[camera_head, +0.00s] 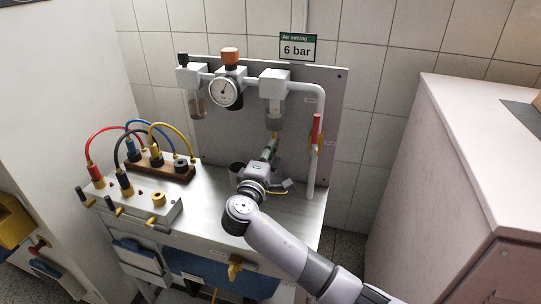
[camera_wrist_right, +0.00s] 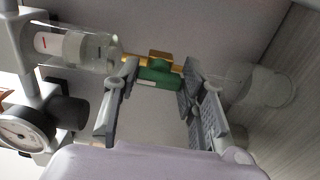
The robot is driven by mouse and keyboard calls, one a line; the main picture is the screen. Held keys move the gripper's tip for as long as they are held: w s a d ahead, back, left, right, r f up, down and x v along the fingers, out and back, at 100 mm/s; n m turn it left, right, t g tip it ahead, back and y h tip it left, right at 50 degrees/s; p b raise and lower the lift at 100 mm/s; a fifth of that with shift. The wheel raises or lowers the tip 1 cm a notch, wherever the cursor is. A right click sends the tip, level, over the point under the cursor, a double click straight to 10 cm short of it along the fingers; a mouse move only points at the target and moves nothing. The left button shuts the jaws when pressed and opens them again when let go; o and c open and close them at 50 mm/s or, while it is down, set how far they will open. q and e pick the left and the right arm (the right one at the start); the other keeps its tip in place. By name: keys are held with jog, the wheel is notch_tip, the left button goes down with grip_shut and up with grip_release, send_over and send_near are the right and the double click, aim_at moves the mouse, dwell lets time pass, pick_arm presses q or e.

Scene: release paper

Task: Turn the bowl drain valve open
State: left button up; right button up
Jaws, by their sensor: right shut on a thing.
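My right gripper (camera_head: 268,152) reaches up under the right-hand clear bowl (camera_head: 274,125) of the air unit. In the right wrist view my right gripper (camera_wrist_right: 160,82) has one finger on each side of the green drain valve handle (camera_wrist_right: 153,76) and is shut on it. The handle sits at a brass fitting (camera_wrist_right: 160,56) at the end of the clear bowl (camera_wrist_right: 85,48), which has a red mark. In the head view the gripper and wrist mostly hide the valve. My left gripper is not in view.
A red-handled lever (camera_head: 316,130) stands on the pipe at right. A block with coloured hoses (camera_head: 140,200) occupies the bench's left.

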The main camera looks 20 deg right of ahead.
jog(key=o, duration=1.2)
jog(key=shift+c, duration=0.2)
jog(key=v, duration=1.2)
